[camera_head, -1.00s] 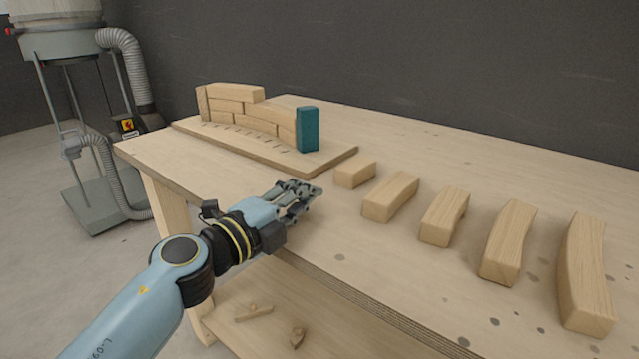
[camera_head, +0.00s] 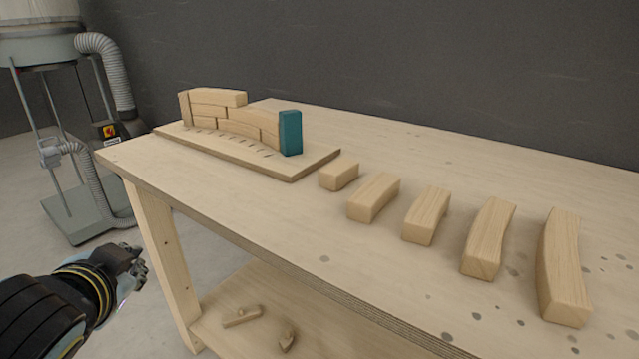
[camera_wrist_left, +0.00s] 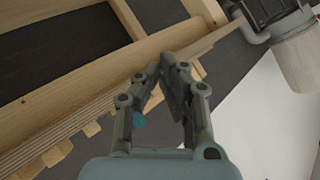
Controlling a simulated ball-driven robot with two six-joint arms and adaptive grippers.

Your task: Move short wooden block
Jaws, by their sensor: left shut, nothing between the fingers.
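The short wooden block (camera_head: 339,175) lies on the table, just right of the base board (camera_head: 290,177). It is the smallest and leftmost block in a row of loose wooden blocks. My left gripper (camera_head: 137,267) is at the lower left, off the table's left edge and well apart from the block. In the left wrist view my left gripper (camera_wrist_left: 168,75) has its fingertips together with nothing between them. My right gripper is in neither view.
Several larger blocks, such as the nearest one (camera_head: 373,197), stretch to the right. A stacked curved wall (camera_head: 215,108) and a teal block (camera_head: 290,133) stand on the base board. Scraps (camera_head: 241,317) lie on the lower shelf. The table front (camera_head: 270,240) is bare.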

